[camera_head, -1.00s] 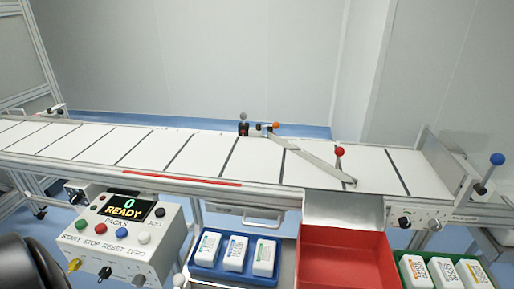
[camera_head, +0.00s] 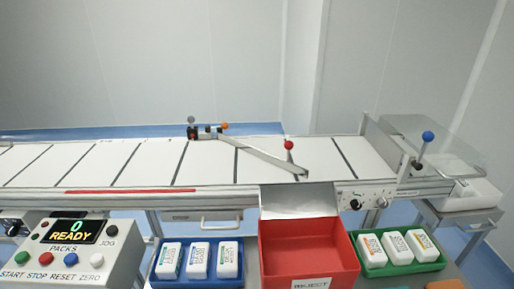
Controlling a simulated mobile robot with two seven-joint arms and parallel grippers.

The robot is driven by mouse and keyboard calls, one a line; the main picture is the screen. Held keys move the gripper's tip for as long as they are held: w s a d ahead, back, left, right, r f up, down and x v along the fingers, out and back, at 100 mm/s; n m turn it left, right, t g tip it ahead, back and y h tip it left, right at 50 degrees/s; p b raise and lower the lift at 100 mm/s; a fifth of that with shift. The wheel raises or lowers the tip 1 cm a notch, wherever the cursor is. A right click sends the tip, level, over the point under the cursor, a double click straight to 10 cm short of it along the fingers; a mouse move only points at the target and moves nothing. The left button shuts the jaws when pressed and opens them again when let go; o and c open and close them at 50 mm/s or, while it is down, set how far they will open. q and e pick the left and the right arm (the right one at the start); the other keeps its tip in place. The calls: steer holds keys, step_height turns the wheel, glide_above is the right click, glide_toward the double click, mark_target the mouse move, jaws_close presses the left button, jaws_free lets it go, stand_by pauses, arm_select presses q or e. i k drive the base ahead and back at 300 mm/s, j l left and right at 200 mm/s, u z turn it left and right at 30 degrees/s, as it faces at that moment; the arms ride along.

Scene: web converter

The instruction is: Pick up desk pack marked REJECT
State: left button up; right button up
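An empty red bin (camera_head: 308,245) stands below the conveyor's front edge, with a white label reading REJECT (camera_head: 311,284) on its front. Three white packs stand in a blue tray (camera_head: 156,272) left of the bin: a left pack (camera_head: 169,262), a middle pack (camera_head: 198,261) and a right pack (camera_head: 228,260). Three more white packs, one of them (camera_head: 397,247) in the middle, lie in a green tray (camera_head: 440,263) to the right. The print on the packs is too small to read, and I see no REJECT mark on any. Neither gripper is in view.
A conveyor (camera_head: 110,165) spans the view, with a slanted diverter bar (camera_head: 262,155) across it and a red-knobbed lever (camera_head: 289,146). A control box (camera_head: 70,250) at lower left reads 0 READY. A blue-knobbed lever (camera_head: 428,137) stands at the right end. The belt is bare.

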mark_target(227, 268)
steer(key=j+z, duration=0.35)
steer(key=k+j+z, duration=0.1)
steer(key=j+z, duration=0.25)
steer(key=k+j+z, duration=0.15)
steer(key=j+z, duration=0.2)
